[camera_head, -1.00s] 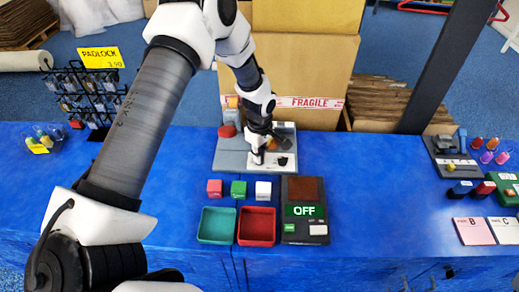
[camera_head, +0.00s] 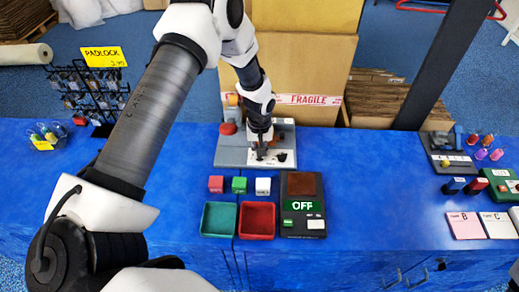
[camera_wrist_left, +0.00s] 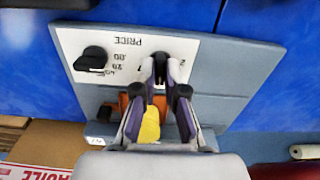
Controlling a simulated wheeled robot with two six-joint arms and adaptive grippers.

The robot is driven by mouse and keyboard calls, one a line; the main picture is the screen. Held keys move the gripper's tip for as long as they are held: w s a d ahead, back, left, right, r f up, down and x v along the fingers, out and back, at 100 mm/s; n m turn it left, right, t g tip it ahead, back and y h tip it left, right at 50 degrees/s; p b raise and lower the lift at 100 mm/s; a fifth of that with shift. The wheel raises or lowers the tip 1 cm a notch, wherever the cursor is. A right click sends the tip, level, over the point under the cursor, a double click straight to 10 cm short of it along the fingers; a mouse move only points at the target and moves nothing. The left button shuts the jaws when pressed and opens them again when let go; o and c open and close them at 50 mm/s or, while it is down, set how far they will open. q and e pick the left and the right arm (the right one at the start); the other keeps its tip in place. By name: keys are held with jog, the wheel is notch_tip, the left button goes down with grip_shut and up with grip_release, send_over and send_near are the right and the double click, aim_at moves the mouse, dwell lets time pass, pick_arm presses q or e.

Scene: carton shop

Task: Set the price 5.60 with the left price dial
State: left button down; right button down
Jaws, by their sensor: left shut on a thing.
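The price panel is a white plate (camera_wrist_left: 130,42) on a grey board (camera_head: 230,158); its PRICE lettering is upside down in the left wrist view. My left gripper (camera_head: 261,152) reaches down onto the panel. In the left wrist view its fingers (camera_wrist_left: 160,78) are closed around the left price dial (camera_wrist_left: 160,66), which they mostly hide. The other black dial (camera_wrist_left: 92,58) stands free, with numbers beside it; it also shows in the head view (camera_head: 281,157). The setting of the held dial cannot be read. My right gripper is not in view.
Cartons (camera_head: 300,75) stand behind. A padlock rack (camera_head: 88,95) is at left.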

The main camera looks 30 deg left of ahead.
pick_arm(q)
jog(key=shift+s+f+m, duration=0.1)
jog(key=shift+s+m, duration=0.05)
jog(key=shift+m, duration=0.25)
jog(key=c, duration=1.2)
grip_release()
jog(key=shift+c, duration=0.2)
notch_tip(320, 180, up, 12)
